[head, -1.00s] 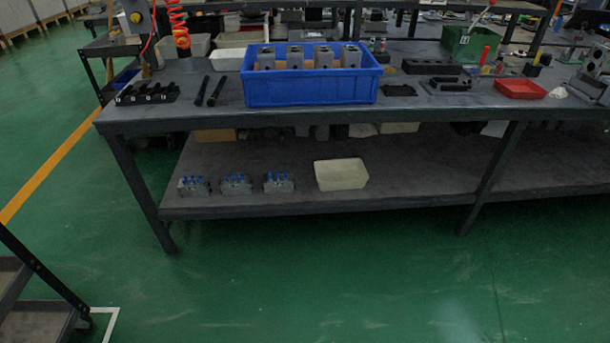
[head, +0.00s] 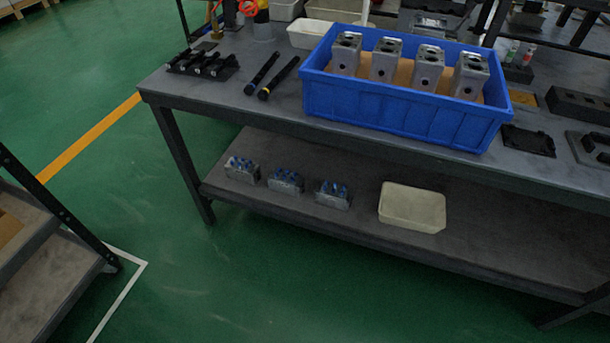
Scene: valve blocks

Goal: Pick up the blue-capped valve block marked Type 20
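Three grey valve blocks with blue caps stand in a row on the lower shelf of the workbench: a left block (head: 242,169), a middle block (head: 286,180) and a right block (head: 333,194). They sit near the shelf's front edge, apart from each other. Any type marking on them is too small to read, so I cannot tell which is Type 20. Neither of my grippers shows in the head view.
A cream tray (head: 412,206) stands right of the blocks on the lower shelf (head: 480,238). The tabletop (head: 215,92) above overhangs the shelf and holds a blue crate (head: 400,113) with several grey metal blocks. A cart (head: 50,260) stands at left; green floor (head: 230,290) is clear in front.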

